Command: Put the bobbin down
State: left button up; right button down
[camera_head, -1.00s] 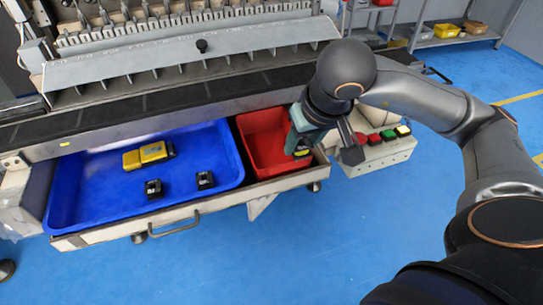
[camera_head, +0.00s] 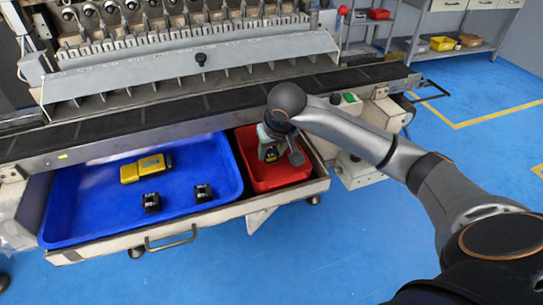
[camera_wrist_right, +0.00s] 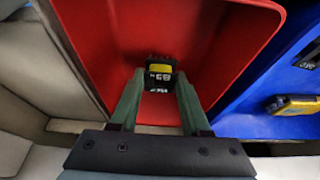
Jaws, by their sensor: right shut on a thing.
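The bobbin (camera_wrist_right: 160,77), a small black piece with a yellow label, is between the green fingertips of my right gripper (camera_wrist_right: 158,84) in the right wrist view. The gripper is shut on it. In the head view my right gripper (camera_head: 270,150) points down inside the red bin (camera_head: 287,178), with the bobbin low between its fingers. The wrist view shows the red bin (camera_wrist_right: 100,30) around the bobbin. I cannot tell whether the bobbin touches the bin floor. My left gripper is not in view.
Beside the red bin, in the same drawer, is a blue tray (camera_head: 95,222) with two black bobbins (camera_head: 151,202) (camera_head: 202,193) and a yellow device (camera_head: 146,168). The winding machine's dark ledge (camera_head: 180,106) runs behind. Blue floor is open in front.

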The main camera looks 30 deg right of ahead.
jog(key=shift+f, duration=0.85)
jog(key=shift+f, duration=0.15)
jog(key=shift+c, duration=1.8)
grip_release()
jog(key=shift+r, duration=0.35)
jog(key=p+v, duration=0.1)
jog(key=v, duration=1)
jog(key=shift+s+r, duration=0.25)
jog(key=shift+r, duration=0.05)
